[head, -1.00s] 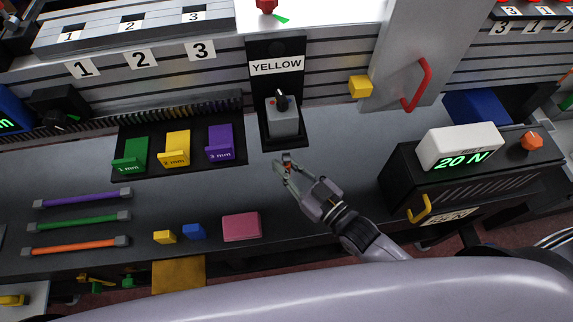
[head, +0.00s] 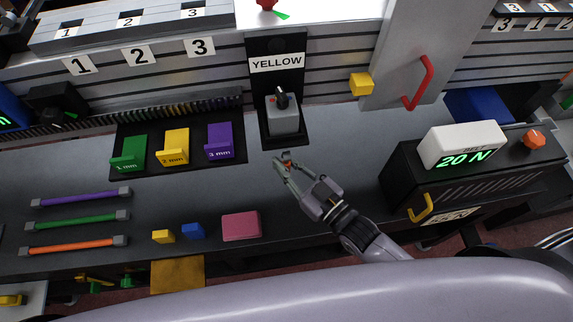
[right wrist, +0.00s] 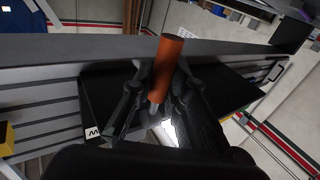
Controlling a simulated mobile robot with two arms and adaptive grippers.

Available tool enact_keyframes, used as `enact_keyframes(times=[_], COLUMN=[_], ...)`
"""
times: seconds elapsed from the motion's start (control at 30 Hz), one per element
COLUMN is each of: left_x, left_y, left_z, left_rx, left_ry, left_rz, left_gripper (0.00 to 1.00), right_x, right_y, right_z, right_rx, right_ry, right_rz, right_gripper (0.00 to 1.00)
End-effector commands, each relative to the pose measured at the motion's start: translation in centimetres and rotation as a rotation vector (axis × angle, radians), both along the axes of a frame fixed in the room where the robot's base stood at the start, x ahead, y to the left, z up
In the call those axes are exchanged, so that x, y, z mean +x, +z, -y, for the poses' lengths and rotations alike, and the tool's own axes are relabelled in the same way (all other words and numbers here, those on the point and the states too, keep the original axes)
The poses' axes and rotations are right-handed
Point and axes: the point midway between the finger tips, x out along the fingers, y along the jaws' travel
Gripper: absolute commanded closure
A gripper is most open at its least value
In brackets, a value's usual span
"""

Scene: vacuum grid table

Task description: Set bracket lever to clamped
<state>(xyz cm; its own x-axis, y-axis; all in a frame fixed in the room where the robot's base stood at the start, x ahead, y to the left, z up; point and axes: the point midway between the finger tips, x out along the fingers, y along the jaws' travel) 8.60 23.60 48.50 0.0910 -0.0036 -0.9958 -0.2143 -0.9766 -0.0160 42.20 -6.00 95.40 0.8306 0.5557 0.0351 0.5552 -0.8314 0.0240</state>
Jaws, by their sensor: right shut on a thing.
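My right gripper (head: 307,176) is over the grey table in the head view, in front of the YELLOW panel. A small orange-red spot shows at its fingertips. In the right wrist view the gripper (right wrist: 152,95) is shut on an orange cylindrical handle (right wrist: 166,68), which stands up between the fingers. A pale metal piece shows just below the handle. The fingers hide its base, so I cannot tell how it is mounted or whether it stands at clamped. My left gripper is not in view.
Green, yellow and purple blocks (head: 219,142) stand on a black tray left of the gripper. A pink block (head: 241,226) lies in front. A red door handle (head: 418,84) sticks out behind.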

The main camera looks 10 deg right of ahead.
Motion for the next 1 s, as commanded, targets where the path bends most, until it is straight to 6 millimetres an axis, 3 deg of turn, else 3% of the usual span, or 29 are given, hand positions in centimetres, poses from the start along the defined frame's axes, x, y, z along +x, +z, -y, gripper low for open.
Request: enact_keyframes(times=[0.23, 0.6, 1.0], left_x=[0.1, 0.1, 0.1], left_y=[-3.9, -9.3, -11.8], left_z=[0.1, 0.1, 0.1], left_rx=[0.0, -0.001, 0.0], left_ry=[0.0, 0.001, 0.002], left_rz=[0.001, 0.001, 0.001], left_gripper=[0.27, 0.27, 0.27], right_x=[0.8, 1.9, 2.5], right_y=[-0.8, -0.2, 0.6], right_z=[0.0, 0.0, 0.0], right_rx=[0.001, 0.002, 0.0], right_ry=[-0.001, -0.001, 0.0], right_rz=[0.151, 0.42, 0.565], right_gripper=[1.0, 1.0, 1.0])
